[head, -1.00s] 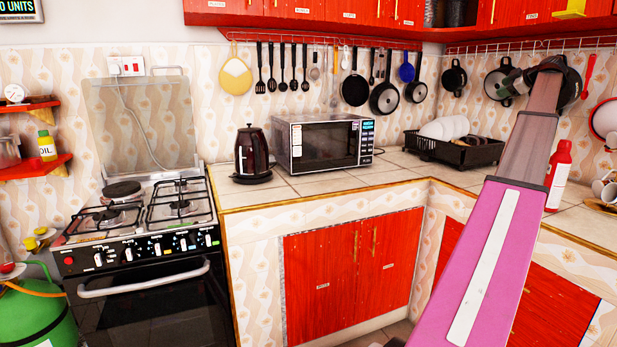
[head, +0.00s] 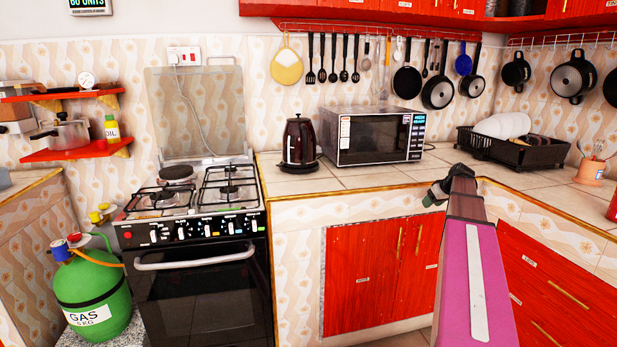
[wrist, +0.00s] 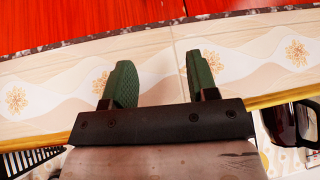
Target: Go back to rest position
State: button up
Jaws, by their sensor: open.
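My gripper (head: 434,194) is at the end of my pink arm, in front of the counter's edge, right of centre in the head view. In the wrist view my gripper (wrist: 158,68) shows two green fingers spread apart with nothing between them. Behind them are the patterned counter front (wrist: 220,65) and a red cabinet (wrist: 80,25). My gripper is well below the hanging pans and touches nothing that I can see.
A microwave (head: 375,137), a dark kettle (head: 300,143) and a black dish rack (head: 520,150) stand on the counter. Pans (head: 437,93) hang on the wall. A stove (head: 195,230) and a green gas cylinder (head: 92,290) are at left.

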jog(key=s+a+f+m+g, duration=0.1)
jog(key=s+a+f+g, duration=0.1)
jog(key=s+a+f, duration=0.6)
jog(key=s+a+f+m+g+h, duration=0.1)
jog(key=s+a+f+g, duration=0.1)
jog(key=s+a+f, duration=0.6)
jog(key=a+f, duration=0.2)
jog(key=a, duration=0.5)
jog(key=shift+s+a+f+m+h, duration=0.15)
jog(key=shift+s+f+m+h, duration=0.15)
jog(key=shift+s+f+m, duration=0.1)
jog(key=s+a+f, duration=0.1)
jog(key=s+a, duration=0.1)
jog(key=s, duration=0.1)
jog(key=s+a+f+m+g+h, duration=0.1)
jog(key=s+a+f, duration=0.1)
jog(key=s, duration=0.2)
jog(key=s+a+f+g, duration=0.1)
jog(key=s+a+f, duration=0.1)
jog(key=s, duration=0.1)
jog(key=shift+s+a+f+h, duration=0.2)
jog(key=shift+a+h, duration=0.1)
jog(key=shift+a, duration=0.1)
jog(key=shift+c, duration=0.3)
